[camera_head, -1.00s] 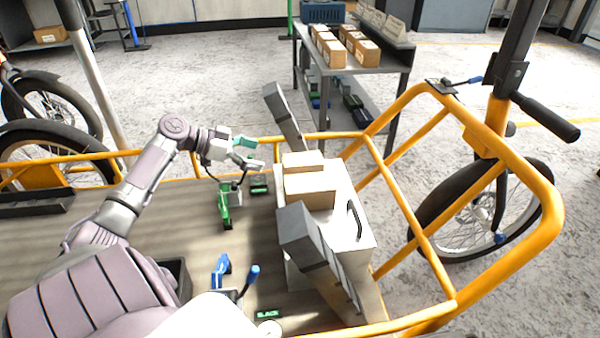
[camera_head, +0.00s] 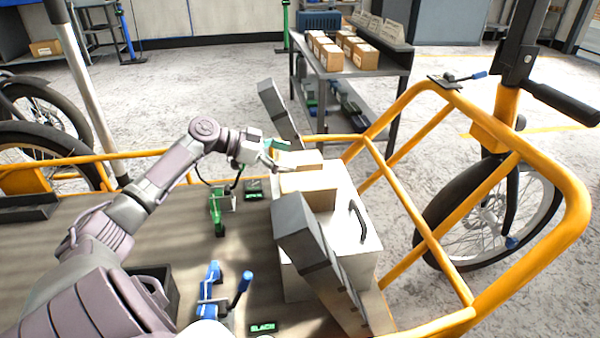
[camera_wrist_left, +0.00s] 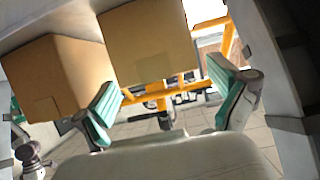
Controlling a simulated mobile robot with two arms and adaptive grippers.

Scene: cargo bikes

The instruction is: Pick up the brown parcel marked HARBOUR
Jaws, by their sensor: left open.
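Two brown parcels, a far one (camera_head: 301,160) and a near one (camera_head: 309,186), sit in the top of an open white box (camera_head: 347,228). I can read no HARBOUR mark on either, so I cannot tell which one bears it. My left gripper (camera_head: 281,154) is open and empty beside the far parcel, at its left. In the left wrist view, my teal-padded fingers (camera_wrist_left: 170,105) are spread. One parcel (camera_wrist_left: 148,42) lies ahead between and beyond them, and another (camera_wrist_left: 50,80) is at the left. My right gripper is not in view.
The white box has raised grey flaps (camera_head: 300,235) and a black handle (camera_head: 358,220). A yellow bike frame (camera_head: 425,235) encloses the cargo bed. Blue (camera_head: 211,285) and green (camera_head: 218,208) clamps stand on the bed. A grey table (camera_head: 385,62) with several small brown boxes stands behind.

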